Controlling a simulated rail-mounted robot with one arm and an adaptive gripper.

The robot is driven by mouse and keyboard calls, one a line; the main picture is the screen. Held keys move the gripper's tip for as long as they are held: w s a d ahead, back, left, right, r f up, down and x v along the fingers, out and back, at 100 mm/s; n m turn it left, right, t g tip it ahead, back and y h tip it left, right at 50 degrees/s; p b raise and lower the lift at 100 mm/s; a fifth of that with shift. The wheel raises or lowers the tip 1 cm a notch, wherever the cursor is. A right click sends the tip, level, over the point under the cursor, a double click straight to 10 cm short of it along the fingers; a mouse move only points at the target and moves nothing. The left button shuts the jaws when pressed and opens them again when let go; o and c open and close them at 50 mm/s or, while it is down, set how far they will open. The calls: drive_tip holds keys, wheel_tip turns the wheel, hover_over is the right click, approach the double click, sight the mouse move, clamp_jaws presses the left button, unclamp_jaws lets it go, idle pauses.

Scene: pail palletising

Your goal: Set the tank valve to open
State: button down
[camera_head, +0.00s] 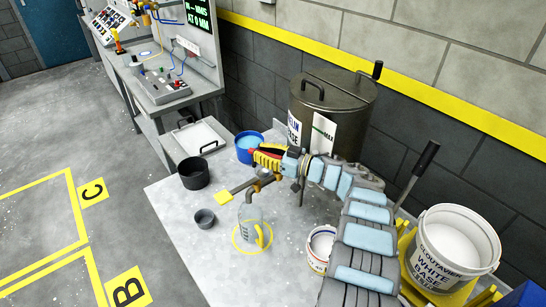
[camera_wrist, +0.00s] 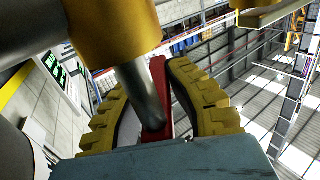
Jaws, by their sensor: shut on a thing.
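The tank is a brown metal drum (camera_head: 335,100) with a lid and white labels, at the back of the bench by the wall. A valve with a downward spout (camera_head: 250,193) is at its front; my arm partly hides it. A red lever (camera_wrist: 157,75) lies between my yellow fingers in the wrist view, beside a grey stem and brass-coloured body (camera_wrist: 125,30). My gripper (camera_head: 264,160) is shut on this red lever in front of the tank. The lever's exact angle to the pipe is hard to tell. A clear jug (camera_head: 250,227) stands below the spout.
A black pot (camera_head: 194,173), a small grey cup (camera_head: 205,218) and a blue pail (camera_head: 249,147) stand left of the valve. A white pail (camera_head: 452,250) is at the right, near a black-handled lever (camera_head: 417,170). The bench's front-left surface is clear.

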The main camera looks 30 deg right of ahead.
drive_tip(key=shift+a+b, duration=0.2)
drive_tip(key=shift+b, duration=0.15)
idle(0.3)
drive_tip(key=c, duration=1)
unclamp_jaws()
drive_tip(key=shift+a, duration=0.1)
drive_tip(key=shift+d+r, duration=0.2)
drive_tip(key=shift+r, duration=0.6)
drive_tip(key=shift+a+r, duration=0.1)
drive_tip(key=shift+r, duration=4.1)
drive_tip(key=shift+c, duration=0.2)
